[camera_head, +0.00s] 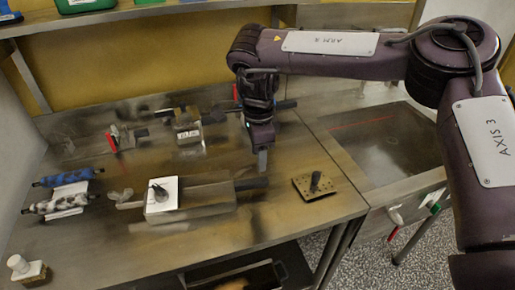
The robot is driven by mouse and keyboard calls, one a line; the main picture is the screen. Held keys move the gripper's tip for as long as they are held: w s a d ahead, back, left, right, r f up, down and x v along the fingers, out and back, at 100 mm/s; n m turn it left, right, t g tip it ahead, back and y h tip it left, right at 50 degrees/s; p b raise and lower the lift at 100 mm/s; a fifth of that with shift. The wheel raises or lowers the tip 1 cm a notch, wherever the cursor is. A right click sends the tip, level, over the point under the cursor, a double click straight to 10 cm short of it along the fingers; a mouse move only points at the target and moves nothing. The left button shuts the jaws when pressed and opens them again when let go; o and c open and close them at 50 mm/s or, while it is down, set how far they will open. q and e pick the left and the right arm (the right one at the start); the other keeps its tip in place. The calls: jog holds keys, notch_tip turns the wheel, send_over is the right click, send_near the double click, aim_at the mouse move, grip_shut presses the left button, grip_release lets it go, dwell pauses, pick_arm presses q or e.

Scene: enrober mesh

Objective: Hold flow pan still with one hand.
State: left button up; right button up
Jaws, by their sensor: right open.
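My right gripper (263,163) points down over the middle of the metal table (270,220), open, with nothing visible between its fingers. Just left of it lies a long grey metal piece (210,193), with a dark bar at its right end and a white plate with a black knob (162,196) at its left end. This may be the flow pan, but I cannot tell for sure. Right of the gripper, a brown perforated plate with a black upright handle (315,184) lies apart on the table. My left gripper is not in view.
Blue and mottled rollers (64,179) lie at the left. A small red-handled device (119,137) and a metal block with a white label (188,132) stand toward the back. A white-topped piece (25,267) is at front left. The table's front right is clear.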

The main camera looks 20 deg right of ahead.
aim_at(258, 179)
notch_tip(258, 179, down, 11)
jog(key=shift+r, duration=0.1)
dwell(0.3)
grip_shut()
dwell(0.7)
